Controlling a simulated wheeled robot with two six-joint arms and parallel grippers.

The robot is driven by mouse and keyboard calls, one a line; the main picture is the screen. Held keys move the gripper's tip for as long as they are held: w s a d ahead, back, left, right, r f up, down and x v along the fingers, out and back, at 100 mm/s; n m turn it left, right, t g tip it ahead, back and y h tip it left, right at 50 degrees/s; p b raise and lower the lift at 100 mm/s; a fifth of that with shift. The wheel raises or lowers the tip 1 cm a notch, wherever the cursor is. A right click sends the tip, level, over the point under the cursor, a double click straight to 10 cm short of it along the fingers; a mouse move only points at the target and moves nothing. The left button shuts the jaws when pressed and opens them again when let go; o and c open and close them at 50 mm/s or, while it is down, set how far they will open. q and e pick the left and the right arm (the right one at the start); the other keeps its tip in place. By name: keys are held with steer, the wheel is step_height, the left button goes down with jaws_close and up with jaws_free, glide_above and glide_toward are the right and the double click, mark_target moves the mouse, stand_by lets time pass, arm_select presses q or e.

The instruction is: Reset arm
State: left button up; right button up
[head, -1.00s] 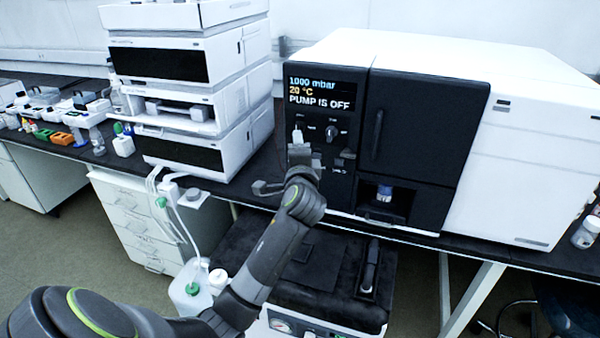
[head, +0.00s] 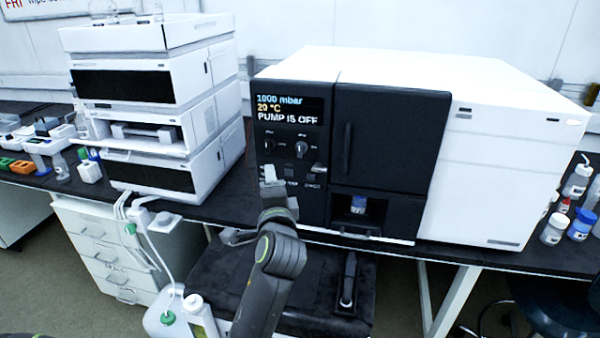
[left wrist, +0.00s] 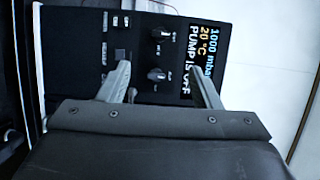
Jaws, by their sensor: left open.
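My left gripper (head: 250,207) is open and empty in front of the lower left part of the instrument's black control panel (head: 283,135). In the left wrist view its two fingers (left wrist: 162,85) stand apart, with the panel's knobs (left wrist: 158,55) visible between them. I see nothing held, and no clear contact with the panel. My left arm rises from the bottom middle of the head view. The panel display (head: 290,108) reads 1000 mbar, 20 °C, PUMP IS OFF. My right gripper is not in view.
A stack of white modules (head: 207,92) stands left of the instrument (head: 505,150). Bottles (head: 553,229) stand at the bench's right end. A black-topped unit (head: 225,265) and a plastic bottle with tubing (head: 198,320) are below the bench edge, close to my arm.

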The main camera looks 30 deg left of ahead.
arm_select(q)
steer(key=s+a+f+n+g+h, duration=0.25)
steer(key=s+f, duration=0.55)
steer(key=f, duration=0.4)
steer(key=s+d+f+n+g+h, duration=0.25)
steer(key=s+f, duration=0.25)
steer(key=s, duration=0.3)
steer(key=s+d+f+n+g+h, duration=0.1)
steer(key=s+f+n+g+h, duration=0.15)
steer(key=s+f, duration=0.45)
steer(key=s+d+f+n+g+h, duration=0.1)
steer(key=s+d+f+n+g, duration=0.2)
steer(key=s, duration=0.7)
steer(key=a+f+g, duration=0.2)
steer(key=a+f, duration=0.1)
steer(key=f, duration=2.2)
steer(key=s+d+f+h, duration=0.1)
steer(key=s+f, duration=1.4)
steer(key=shift+f+n+g, duration=0.35)
steer(key=shift+g, duration=0.1)
